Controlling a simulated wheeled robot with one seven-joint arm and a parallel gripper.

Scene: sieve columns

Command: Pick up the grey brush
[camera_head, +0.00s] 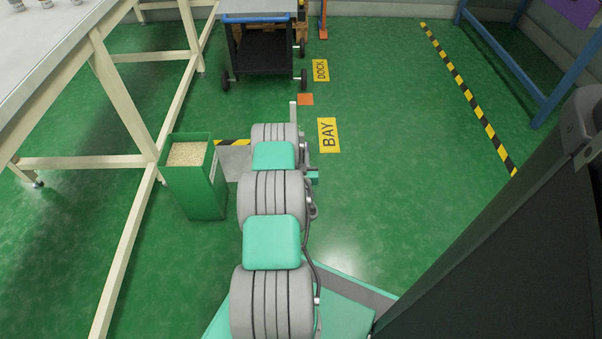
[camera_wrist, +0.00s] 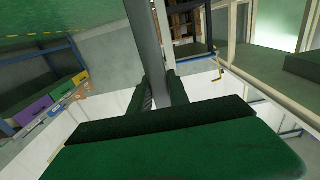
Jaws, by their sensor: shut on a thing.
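In the wrist view, my gripper (camera_wrist: 162,90) has its two dark green fingers closed on a long, plain grey bar, which I take to be the grey brush (camera_wrist: 146,40). The bar runs from between the fingers up to the top edge of the picture. Its bristles cannot be made out. In the head view, a slim light grey upright piece (camera_head: 293,112) shows beyond the end of my arm, probably the same brush. My gripper itself is mostly hidden behind my arm links there.
A green bin of pale grains (camera_head: 187,153) stands left of my arm, beside a cream-framed bench (camera_head: 128,105). A blue-topped cart (camera_head: 258,17) stands ahead, past the yellow BAY (camera_head: 328,135) and DOCK (camera_head: 320,70) floor signs. Green floor is clear to the right.

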